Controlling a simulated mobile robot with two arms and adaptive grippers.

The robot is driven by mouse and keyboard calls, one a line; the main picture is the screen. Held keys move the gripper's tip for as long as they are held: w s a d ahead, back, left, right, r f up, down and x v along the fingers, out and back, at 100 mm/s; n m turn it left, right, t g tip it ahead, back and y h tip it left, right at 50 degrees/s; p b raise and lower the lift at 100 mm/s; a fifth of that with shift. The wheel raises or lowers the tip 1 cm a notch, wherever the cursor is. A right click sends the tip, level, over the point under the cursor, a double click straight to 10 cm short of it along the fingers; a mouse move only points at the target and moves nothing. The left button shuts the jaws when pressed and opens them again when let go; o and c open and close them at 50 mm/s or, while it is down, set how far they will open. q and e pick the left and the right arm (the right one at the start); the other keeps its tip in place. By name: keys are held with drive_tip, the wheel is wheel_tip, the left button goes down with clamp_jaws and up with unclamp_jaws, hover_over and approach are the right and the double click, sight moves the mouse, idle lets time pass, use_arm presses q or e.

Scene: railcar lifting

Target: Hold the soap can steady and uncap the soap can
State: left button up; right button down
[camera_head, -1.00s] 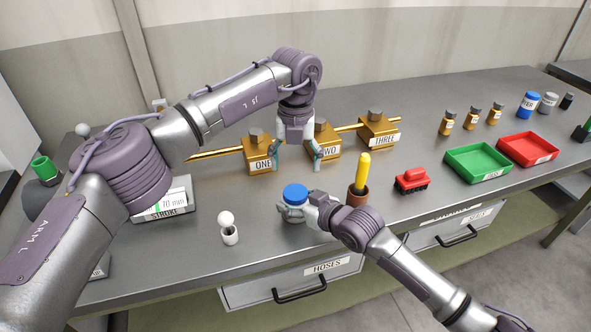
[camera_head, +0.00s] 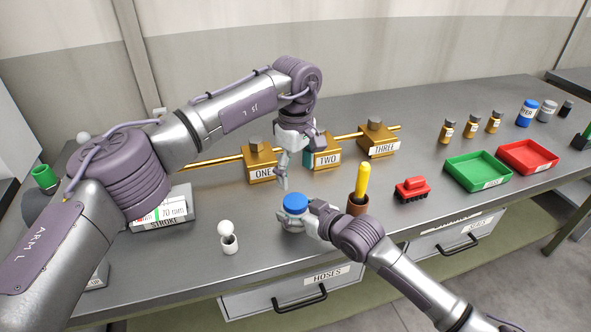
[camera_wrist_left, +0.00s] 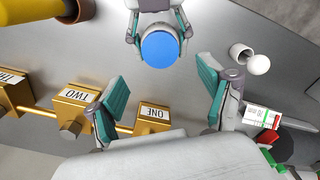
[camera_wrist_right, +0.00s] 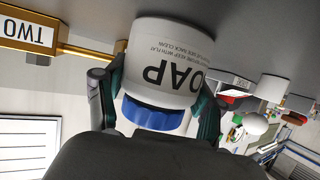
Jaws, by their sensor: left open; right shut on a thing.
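The soap can is a white can (camera_wrist_right: 170,75) with "SOAP" lettering, and its blue cap (camera_head: 295,202) is on it. My right gripper (camera_head: 297,216) is shut on the can's body near the front of the bench. In the right wrist view the fingers sit on both sides of the can. My left gripper (camera_head: 291,178) is open and empty, above and behind the can. In the left wrist view the blue cap (camera_wrist_left: 160,50) lies beyond the two spread green-padded fingertips (camera_wrist_left: 162,95), apart from them.
Gold blocks ONE (camera_head: 261,165), TWO (camera_head: 326,152) and THREE (camera_head: 378,140) stand on a rod behind. A yellow-handled tool (camera_head: 363,180) stands in a brown cup right of the can. A red brush (camera_head: 412,189) lies further right. A white holder (camera_head: 229,243) with a ball is left.

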sight(296, 201)
use_arm(q)
drive_tip(key=m, duration=0.6)
drive_tip(key=shift+m, duration=0.4)
drive_tip(key=shift+f, duration=4)
